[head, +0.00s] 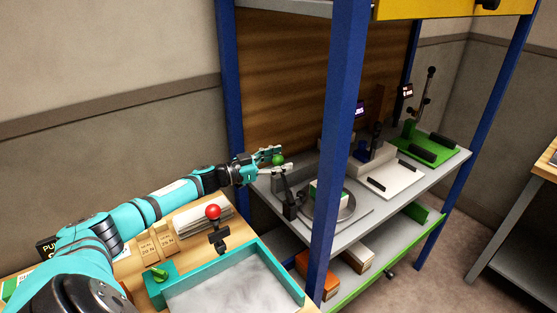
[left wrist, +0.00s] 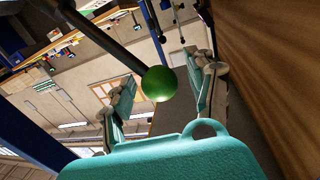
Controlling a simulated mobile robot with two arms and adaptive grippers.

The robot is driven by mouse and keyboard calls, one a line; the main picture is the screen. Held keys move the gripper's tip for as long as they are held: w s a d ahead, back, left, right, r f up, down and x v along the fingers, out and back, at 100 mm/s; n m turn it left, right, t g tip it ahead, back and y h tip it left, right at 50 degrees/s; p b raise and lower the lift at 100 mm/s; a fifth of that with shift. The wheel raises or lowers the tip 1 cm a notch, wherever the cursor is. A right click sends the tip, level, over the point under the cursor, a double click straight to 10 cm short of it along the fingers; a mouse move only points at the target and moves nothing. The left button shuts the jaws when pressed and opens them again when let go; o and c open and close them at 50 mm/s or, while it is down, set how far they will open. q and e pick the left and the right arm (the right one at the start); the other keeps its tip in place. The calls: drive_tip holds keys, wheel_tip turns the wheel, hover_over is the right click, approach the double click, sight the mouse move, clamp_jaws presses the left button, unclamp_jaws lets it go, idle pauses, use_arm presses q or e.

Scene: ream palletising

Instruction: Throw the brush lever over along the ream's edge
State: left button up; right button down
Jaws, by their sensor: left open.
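The brush lever is a dark rod (head: 287,186) with a green ball knob (head: 278,159), standing up from a black mount on the grey shelf. My left gripper (head: 283,161) is at the knob, its jaws open on either side of it. In the left wrist view the green knob (left wrist: 158,84) shows between the two spread fingers, with the dark rod (left wrist: 100,38) running to the upper left; contact cannot be told. What looks like the ream, a small green and white block (head: 326,193), sits on a round grey plate beside the lever. My right gripper is out of view.
A blue post (head: 336,150) stands in front of the shelf. A brown wooden panel (head: 285,80) closes the back. A red-knobbed lever (head: 213,212), a paper stack (head: 203,217) and a teal tray (head: 290,271) are on the bench at front. A green mat (head: 447,145) lies farther right.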

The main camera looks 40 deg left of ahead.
use_arm(q)
drive_tip(key=c, duration=1.1)
clamp_jaws()
drive_tip(key=shift+d, duration=0.1)
